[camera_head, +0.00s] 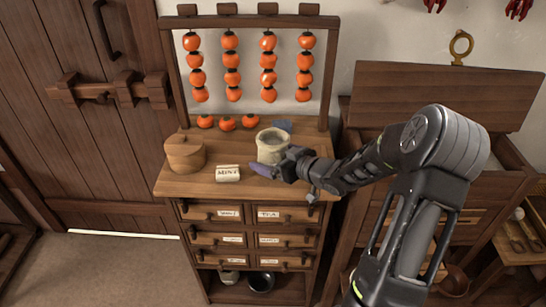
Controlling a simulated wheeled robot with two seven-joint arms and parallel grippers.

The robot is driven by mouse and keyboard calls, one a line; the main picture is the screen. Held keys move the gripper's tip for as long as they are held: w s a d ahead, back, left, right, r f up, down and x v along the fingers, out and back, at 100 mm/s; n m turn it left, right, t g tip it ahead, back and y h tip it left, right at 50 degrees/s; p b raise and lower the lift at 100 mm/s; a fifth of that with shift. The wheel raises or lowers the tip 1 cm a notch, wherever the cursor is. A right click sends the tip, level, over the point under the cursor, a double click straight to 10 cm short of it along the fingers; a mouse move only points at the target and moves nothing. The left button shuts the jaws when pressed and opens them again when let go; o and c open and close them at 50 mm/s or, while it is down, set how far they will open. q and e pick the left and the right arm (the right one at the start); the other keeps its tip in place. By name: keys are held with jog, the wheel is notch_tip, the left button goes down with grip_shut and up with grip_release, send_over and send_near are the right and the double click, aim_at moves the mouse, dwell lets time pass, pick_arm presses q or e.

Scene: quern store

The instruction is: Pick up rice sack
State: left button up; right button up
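A pale grey, open-topped round container (271,143) stands on the cabinet top and looks filled with something light; it may be the rice sack, but I cannot tell for sure. A small white packet labelled like "MINT" (228,173) lies to its left. My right gripper (284,169) reaches in from the right, at the container's lower right front and partly in front of it. A purple shape (262,171) shows at the gripper's tip; I cannot tell whether it is held or part of the gripper. Finger opening is unclear. My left gripper is not in view.
A round lidded wooden box (184,152) stands on the cabinet's left. Strings of orange persimmons (232,77) hang from a wooden frame behind, with loose persimmons (227,124) below. A wooden chest (440,110) stands at right. The cabinet's front has labelled drawers (217,213).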

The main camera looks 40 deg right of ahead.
aim_at(273, 130)
jog(key=c, duration=1.5)
jog(key=shift+o, duration=0.2)
jog(key=shift+r, duration=0.15)
notch_tip(273, 130, up, 10)
jog(key=shift+p, duration=0.45)
